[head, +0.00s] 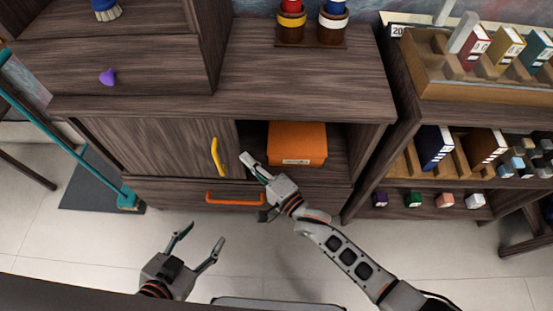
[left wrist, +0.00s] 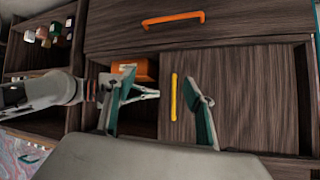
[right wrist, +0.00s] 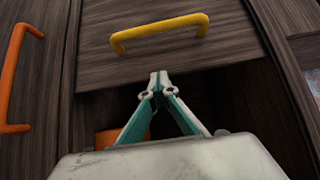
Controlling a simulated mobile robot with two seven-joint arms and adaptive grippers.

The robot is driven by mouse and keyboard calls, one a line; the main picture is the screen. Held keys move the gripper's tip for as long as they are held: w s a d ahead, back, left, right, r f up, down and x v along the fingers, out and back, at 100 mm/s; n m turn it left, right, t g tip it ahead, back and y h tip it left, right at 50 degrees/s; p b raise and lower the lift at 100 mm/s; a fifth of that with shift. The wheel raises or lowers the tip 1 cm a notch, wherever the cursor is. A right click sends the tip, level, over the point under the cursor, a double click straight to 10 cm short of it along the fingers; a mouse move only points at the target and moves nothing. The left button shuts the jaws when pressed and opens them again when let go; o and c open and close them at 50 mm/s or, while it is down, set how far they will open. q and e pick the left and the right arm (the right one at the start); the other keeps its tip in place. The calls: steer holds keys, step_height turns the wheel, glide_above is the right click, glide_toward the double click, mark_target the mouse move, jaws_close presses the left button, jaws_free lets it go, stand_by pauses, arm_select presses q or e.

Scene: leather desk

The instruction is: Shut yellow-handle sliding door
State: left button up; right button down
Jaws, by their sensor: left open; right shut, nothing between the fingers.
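The wood-grain sliding door (head: 150,145) covers the left part of the cabinet front, and the right part is an open compartment. Its upright yellow handle (head: 217,157) is near the door's right edge; it also shows in the left wrist view (left wrist: 174,97) and right wrist view (right wrist: 160,31). My right gripper (head: 246,160) is shut and empty, just right of the handle by the door's edge. In the right wrist view its fingertips (right wrist: 158,82) are close to that edge; I cannot tell if they touch it. My left gripper (head: 202,240) is open and empty, lower down before the cabinet.
An orange box (head: 297,142) sits inside the open compartment. A drawer with an orange handle (head: 235,198) is below the door. A shelf unit with books (head: 433,145) stands to the right. A teal pole (head: 70,150) leans on the left. The tiled floor (head: 60,235) in front is clear.

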mark_target(230, 156)
steer(key=a, duration=0.3)
steer(key=shift+s+a+f, duration=0.1)
steer(key=shift+a+f, duration=0.05)
steer(key=shift+a, duration=0.35)
arm_select(q)
steer(key=shift+w+d+r, duration=0.15)
steer(key=shift+w+r, duration=0.05)
steer(key=shift+r, duration=0.05)
steer(key=shift+f, duration=0.1)
arm_select(e)
steer(key=shift+d, duration=0.1)
